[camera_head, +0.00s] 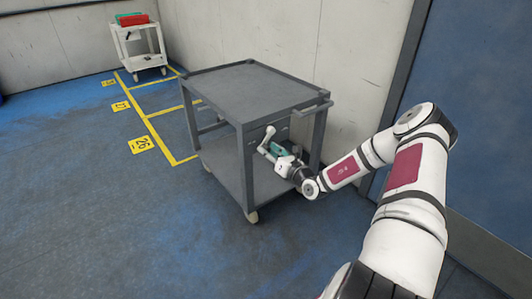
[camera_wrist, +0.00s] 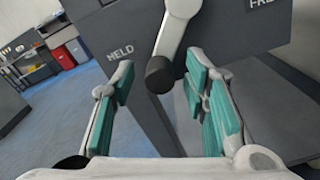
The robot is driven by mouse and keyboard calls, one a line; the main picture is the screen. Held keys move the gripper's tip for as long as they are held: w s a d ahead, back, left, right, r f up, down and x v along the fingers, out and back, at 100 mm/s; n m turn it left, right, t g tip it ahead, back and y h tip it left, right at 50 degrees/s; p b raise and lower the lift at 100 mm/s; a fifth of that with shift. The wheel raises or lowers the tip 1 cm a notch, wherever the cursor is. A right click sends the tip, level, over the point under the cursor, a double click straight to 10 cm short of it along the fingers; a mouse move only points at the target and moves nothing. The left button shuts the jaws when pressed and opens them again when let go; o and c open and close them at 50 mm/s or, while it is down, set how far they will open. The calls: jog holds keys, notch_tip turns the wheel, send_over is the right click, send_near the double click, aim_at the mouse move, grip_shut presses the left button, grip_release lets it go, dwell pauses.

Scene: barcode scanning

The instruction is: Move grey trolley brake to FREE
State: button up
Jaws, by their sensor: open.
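The grey trolley (camera_head: 247,88) stands in the middle of the head view. In the wrist view its brake lever (camera_wrist: 176,32) is a white bar with a dark round knob (camera_wrist: 160,75) at its lower end. The lever hangs down from the trolley's grey panel, its knob end leaning left. A label like "MELD" (camera_wrist: 120,50) is left of it, and a cut-off "FRE" (camera_wrist: 262,3) is at upper right. My gripper (camera_wrist: 160,72) is open, its teal-padded fingers on either side of the knob with gaps. In the head view my gripper (camera_head: 272,147) is at the trolley's near side.
A white trolley (camera_head: 138,46) with red and green bins (camera_head: 133,19) stands at the far left. Yellow floor lines and number plates (camera_head: 140,144) lie left of the grey trolley. A wall (camera_head: 345,80) is close behind it. The blue floor at left is clear.

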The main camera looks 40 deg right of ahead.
jog(key=shift+w, duration=0.95)
jog(key=shift+a, duration=0.1)
grip_shut()
